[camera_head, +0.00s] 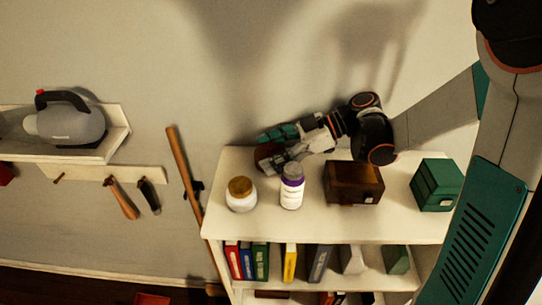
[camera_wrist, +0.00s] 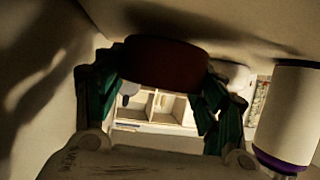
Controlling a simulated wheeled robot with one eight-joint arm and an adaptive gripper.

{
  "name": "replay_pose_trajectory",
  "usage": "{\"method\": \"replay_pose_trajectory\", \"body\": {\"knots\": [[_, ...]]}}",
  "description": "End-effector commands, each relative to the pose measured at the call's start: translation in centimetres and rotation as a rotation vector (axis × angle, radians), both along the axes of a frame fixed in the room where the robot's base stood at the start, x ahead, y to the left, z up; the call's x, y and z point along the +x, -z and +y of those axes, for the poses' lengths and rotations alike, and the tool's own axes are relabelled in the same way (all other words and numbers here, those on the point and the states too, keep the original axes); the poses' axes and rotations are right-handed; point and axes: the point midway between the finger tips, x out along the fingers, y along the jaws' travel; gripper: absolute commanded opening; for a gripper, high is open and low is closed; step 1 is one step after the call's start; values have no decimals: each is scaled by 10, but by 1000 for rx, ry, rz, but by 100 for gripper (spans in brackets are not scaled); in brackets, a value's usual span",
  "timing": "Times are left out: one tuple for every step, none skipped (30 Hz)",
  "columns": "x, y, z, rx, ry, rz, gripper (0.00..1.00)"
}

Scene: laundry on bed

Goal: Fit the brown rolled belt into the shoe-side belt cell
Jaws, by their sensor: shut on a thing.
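My gripper (camera_head: 272,150) reaches low over the top of the white shelf unit, at its back left. It is shut on a dark reddish-brown rounded thing (camera_head: 264,156), which looks like the rolled belt. In the wrist view the belt (camera_wrist: 165,64) sits between the two green fingers (camera_wrist: 160,82), close to the shelf top; I cannot tell whether it touches. Past the belt, the wrist view shows a pale divided organizer (camera_wrist: 152,124) with cells, farther off. The belt and fingers hide part of it. I cannot tell which cell is the shoe-side one.
On the shelf top (camera_head: 225,222) stand a brown-lidded jar (camera_head: 241,196), a purple-capped white bottle (camera_head: 292,190), a brown box (camera_head: 353,184) and a green box (camera_head: 434,186). The bottle (camera_wrist: 290,110) is close beside my gripper. A wall stands behind.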

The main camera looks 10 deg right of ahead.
Motion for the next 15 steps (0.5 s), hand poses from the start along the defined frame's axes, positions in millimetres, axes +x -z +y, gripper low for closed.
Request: {"method": "replay_pose_trajectory", "body": {"knots": [[0, 7, 0, 1, 0, 0, 37], [0, 8, 0, 1, 0, 0, 37], [0, 9, 0, 1, 0, 0, 37], [0, 9, 0, 1, 0, 0, 37], [0, 8, 0, 1, 0, 0, 37], [0, 8, 0, 1, 0, 0, 37], [0, 8, 0, 0, 0, 0, 37], [0, 8, 0, 0, 0, 0, 37], [0, 8, 0, 0, 0, 0, 37], [0, 9, 0, 0, 0, 0, 37], [0, 10, 0, 0, 0, 0, 37], [0, 11, 0, 0, 0, 0, 37], [0, 10, 0, 0, 0, 0, 71], [0, 10, 0, 0, 0, 0, 78], [0, 10, 0, 0, 0, 0, 85]]}}
